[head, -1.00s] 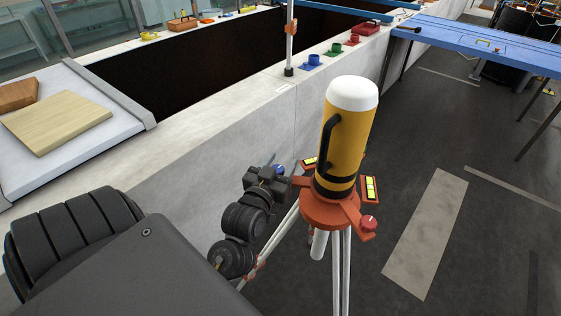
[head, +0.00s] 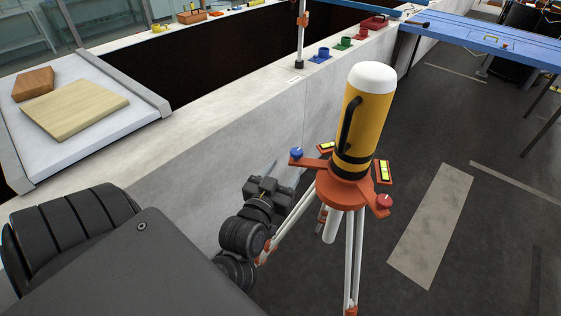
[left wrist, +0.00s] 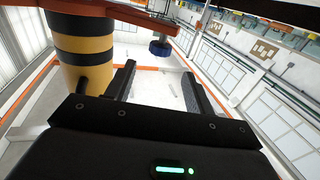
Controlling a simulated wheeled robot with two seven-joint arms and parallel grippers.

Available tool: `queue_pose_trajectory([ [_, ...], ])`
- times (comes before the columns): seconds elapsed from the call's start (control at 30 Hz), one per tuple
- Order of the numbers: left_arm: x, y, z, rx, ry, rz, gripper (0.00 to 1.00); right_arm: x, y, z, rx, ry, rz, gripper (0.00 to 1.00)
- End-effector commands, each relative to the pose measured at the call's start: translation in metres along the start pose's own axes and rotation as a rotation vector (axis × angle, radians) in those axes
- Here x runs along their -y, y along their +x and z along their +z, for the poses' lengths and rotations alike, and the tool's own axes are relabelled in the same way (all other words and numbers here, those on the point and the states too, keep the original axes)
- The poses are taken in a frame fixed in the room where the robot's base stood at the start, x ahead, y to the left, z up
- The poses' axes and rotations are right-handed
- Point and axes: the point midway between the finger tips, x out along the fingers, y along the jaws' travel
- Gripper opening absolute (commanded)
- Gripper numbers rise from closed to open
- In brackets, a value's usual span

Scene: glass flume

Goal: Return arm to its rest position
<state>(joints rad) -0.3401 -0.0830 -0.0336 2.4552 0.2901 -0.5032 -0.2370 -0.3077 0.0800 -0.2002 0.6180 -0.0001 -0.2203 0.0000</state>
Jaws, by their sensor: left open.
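My left arm comes in from the lower left in the head view. Its gripper (head: 273,184) is near the tripod, left of the orange tripod head and a little below it. In the left wrist view the gripper's two fingers (left wrist: 157,80) are apart with nothing between them. A yellow cylinder with a white cap and black handle (head: 364,120) stands upright on the orange tripod head (head: 342,194). The cylinder also shows in the left wrist view (left wrist: 83,55), beyond the fingers at left. A blue knob (head: 296,153) sits on the tripod head's left arm. My right gripper is not in view.
The tripod's white legs (head: 354,255) stand close to my left gripper. A pale flume wall (head: 215,145) runs behind it. A white table (head: 90,140) with wooden blocks is at left. A blue table (head: 490,42) is at upper right. The dark floor at right is mostly open.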

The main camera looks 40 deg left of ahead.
Motion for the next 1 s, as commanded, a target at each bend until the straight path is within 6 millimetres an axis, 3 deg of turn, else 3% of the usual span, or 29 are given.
queue_pose_trajectory([
  [0.33, -0.003, -0.002, 0.0, -0.001, 0.0, 0.005, 0.53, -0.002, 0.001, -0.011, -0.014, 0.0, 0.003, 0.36],
  [0.73, -0.004, -0.001, 0.0, -0.014, -0.024, 0.006, 0.53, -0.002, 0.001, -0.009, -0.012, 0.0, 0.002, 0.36],
  [0.87, -0.02, 0.01, 0.049, 0.066, -0.017, 0.037, 0.53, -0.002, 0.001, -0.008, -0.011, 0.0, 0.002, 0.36],
  [0.97, -0.038, 0.016, 0.117, 0.176, 0.003, 0.079, 0.53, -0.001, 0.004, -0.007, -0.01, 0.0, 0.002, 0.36],
  [1.0, -0.046, 0.016, 0.149, 0.226, 0.013, 0.098, 0.53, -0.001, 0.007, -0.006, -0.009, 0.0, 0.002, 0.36],
])
